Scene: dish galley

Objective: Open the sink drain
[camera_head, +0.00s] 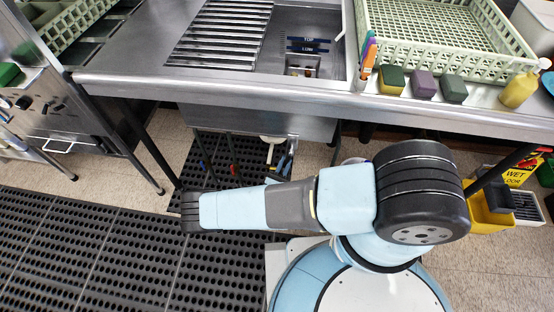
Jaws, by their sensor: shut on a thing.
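The steel sink (335,62) is in the upper middle, with dark level labels (308,46) and a small square drain recess (302,68) in its floor. Beneath the basin, a pale drain fitting (271,139) hangs down. The dark and light-blue end of my arm, with my gripper (286,158), shows small under the sink, right beside this fitting. My gripper is shut on what appears to be the drain handle; the sink edge and shadow hide most of the handle. Whether the drain is open cannot be told.
A slatted steel rack (222,34) lies left of the basin. A pale green dish rack (440,30), sponges (423,84) and a yellow bottle (519,89) stand to the right. Counter legs flank the space below. A black floor mat (90,250) and yellow bucket (487,212) are around me.

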